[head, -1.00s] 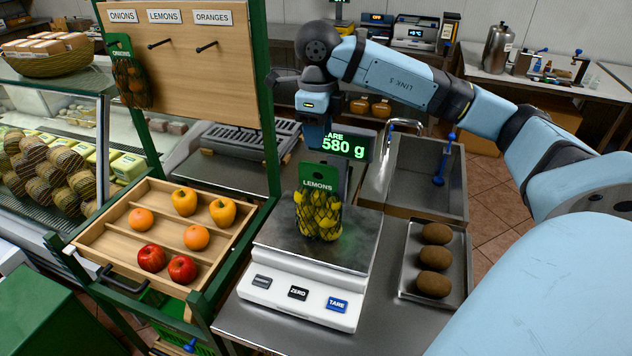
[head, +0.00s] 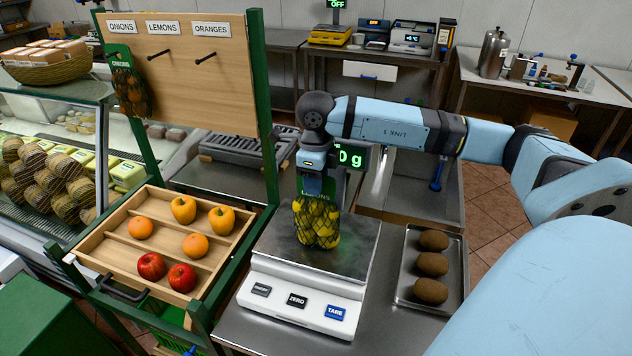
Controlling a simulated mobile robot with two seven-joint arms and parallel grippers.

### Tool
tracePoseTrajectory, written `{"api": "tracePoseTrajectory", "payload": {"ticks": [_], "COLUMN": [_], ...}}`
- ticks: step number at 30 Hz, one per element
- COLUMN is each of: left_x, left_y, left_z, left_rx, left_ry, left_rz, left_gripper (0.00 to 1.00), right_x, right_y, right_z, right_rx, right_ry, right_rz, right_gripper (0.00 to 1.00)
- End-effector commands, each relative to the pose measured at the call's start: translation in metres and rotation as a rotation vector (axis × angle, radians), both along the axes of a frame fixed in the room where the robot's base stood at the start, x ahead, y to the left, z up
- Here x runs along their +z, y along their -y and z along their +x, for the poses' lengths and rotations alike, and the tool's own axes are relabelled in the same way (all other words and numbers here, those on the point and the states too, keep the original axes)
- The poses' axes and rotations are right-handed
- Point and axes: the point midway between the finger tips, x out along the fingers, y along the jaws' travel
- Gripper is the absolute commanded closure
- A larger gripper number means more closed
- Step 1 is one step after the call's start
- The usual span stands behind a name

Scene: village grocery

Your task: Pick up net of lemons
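The net of lemons (head: 316,224), yellow fruit in dark netting with a green header card, stands upright on the steel plate of the white scale (head: 290,297) in the head view. My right gripper (head: 312,188) points down from above, right at the header card, and covers the card's upper part. Its fingers are hidden or too small to tell whether they are closed on the card. The net appears to rest on the plate. My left gripper is not in view.
The scale's green display (head: 350,158) is partly hidden behind my arm; "0 g" shows. A tray of brown kiwis (head: 400,290) lies right of the scale. A wooden fruit tray (head: 120,262) and a pegboard (head: 190,70) with hanging onions (head: 131,90) stand left.

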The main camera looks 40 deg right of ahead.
Motion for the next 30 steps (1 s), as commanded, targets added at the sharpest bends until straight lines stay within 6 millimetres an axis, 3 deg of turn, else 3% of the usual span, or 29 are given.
{"api": "tracePoseTrajectory", "payload": {"ticks": [1, 6, 30], "left_x": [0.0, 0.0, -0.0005], "left_y": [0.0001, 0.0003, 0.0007], "left_z": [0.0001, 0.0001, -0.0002], "left_rx": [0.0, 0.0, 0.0], "left_ry": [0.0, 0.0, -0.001], "left_rz": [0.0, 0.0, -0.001], "left_gripper": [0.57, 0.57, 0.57], "right_x": [0.0, 0.0002, 0.0004], "right_y": [-0.0001, -0.0001, -0.0002], "right_z": [0.0, 0.0, 0.0], "right_rx": [0.0, 0.0, 0.0], "right_ry": [0.0, 0.0, 0.0], "right_rz": [0.0, 0.0, 0.0], "right_gripper": [0.66, 1.0, 1.0]}}
